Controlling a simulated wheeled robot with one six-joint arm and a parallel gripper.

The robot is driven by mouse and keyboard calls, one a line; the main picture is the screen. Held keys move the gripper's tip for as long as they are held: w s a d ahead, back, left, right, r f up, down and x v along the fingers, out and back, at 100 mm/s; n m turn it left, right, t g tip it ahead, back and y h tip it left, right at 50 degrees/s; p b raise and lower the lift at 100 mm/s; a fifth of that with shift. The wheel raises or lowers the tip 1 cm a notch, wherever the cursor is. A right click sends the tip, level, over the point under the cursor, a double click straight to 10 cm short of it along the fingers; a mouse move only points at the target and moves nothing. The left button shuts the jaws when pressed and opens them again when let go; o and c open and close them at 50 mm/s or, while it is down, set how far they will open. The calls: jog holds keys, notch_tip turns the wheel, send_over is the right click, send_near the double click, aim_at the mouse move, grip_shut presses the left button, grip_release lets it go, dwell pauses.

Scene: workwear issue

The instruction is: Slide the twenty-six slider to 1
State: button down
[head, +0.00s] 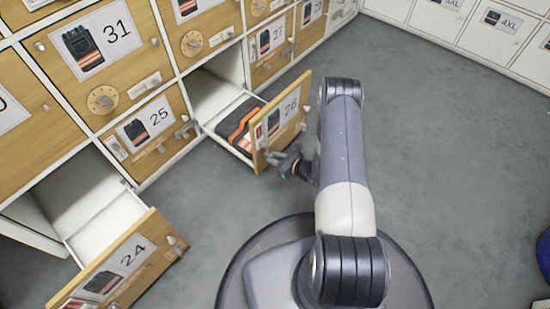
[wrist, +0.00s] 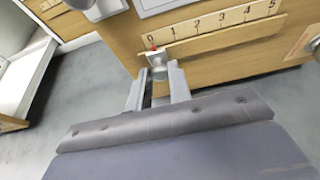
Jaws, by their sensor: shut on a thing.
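The twenty-six drawer (head: 282,118) is pulled out, with its numbered wooden front facing my arm. In the wrist view its front carries a pale scale strip (wrist: 222,20) marked 0 to 5 above a wooden rail. The twenty-six slider (wrist: 156,60) is a grey knob with a red pointer, which stands at about 0, the left end of the scale. My gripper (wrist: 154,80) is shut on the slider knob, one finger on each side. In the head view my gripper (head: 284,163) is at the lower part of the drawer front, and the slider is hidden there.
A folded dark and orange garment (head: 236,125) lies in the twenty-six drawer. The twenty-four drawer (head: 128,262) stands open and empty at lower left. The twenty-five front (head: 150,133) is closed. A dial (wrist: 306,40) shows at right in the wrist view. Grey floor (head: 450,150) is clear at right.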

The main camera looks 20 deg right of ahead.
jog(key=shift+w+d, duration=0.75)
jog(key=shift+d, duration=0.35)
jog(key=c, duration=1.3)
grip_release()
jog(key=shift+p+v, duration=2.05)
jog(key=shift+v, duration=3.3)
jog(key=b+x, duration=0.2)
jog(key=x, duration=0.3)
jog(key=b+x, duration=0.2)
jog(key=x, duration=0.3)
jog(key=shift+a+f, duration=0.15)
jog(key=shift+a, duration=0.4)
